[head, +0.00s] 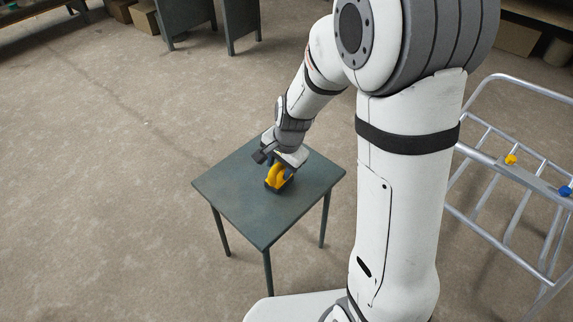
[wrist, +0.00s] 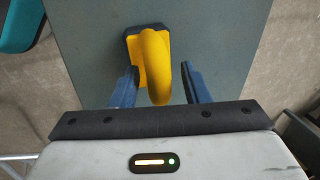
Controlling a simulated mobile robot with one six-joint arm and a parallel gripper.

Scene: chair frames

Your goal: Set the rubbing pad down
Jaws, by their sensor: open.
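The rubbing pad (head: 277,179) has a yellow arched handle on a dark base and rests on the small dark green table (head: 235,201). It also shows in the wrist view (wrist: 158,62), with the handle's near end between my fingers. My gripper (wrist: 161,86) is open, with one blue finger on each side of the yellow handle. A gap shows between the handle and each finger. In the head view my gripper (head: 279,168) is directly over the pad and hides part of it.
A silver tubular frame (head: 497,188) with yellow and blue knobs stands on the right. Dark cabinets (head: 190,15) and a cardboard box (head: 145,20) are at the back. The table's left and front top is bare. The concrete floor to the left is clear.

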